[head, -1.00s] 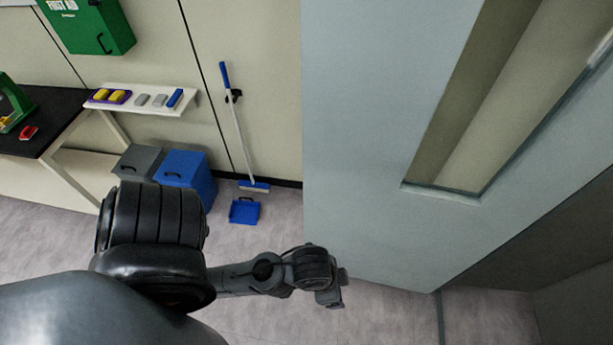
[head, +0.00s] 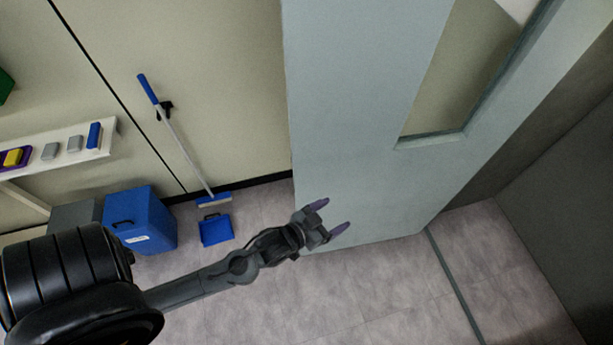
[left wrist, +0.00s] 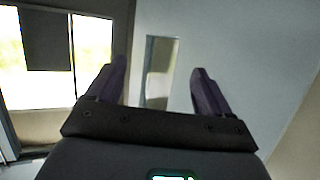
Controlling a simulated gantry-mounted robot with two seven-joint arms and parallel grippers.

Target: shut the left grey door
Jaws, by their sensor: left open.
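The grey door (head: 350,140) stands open in the head view, with a tall window panel (head: 455,75) in it. Its lower edge is just above the floor. My left gripper (head: 334,216) is open and empty, in front of the door's lower left part in the picture; I cannot tell whether it touches. In the left wrist view, the two purple fingers (left wrist: 158,88) are spread, and the door (left wrist: 240,50) with its narrow window fills the middle and right beyond them. No handle shows. My right gripper is not in view.
A blue bin (head: 140,220), a blue dustpan (head: 216,230) and a broom (head: 180,145) are by the wall at left. A white shelf (head: 60,165) holds small blocks. A floor strip (head: 455,285) runs beside the door's lower corner. The floor in front is clear.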

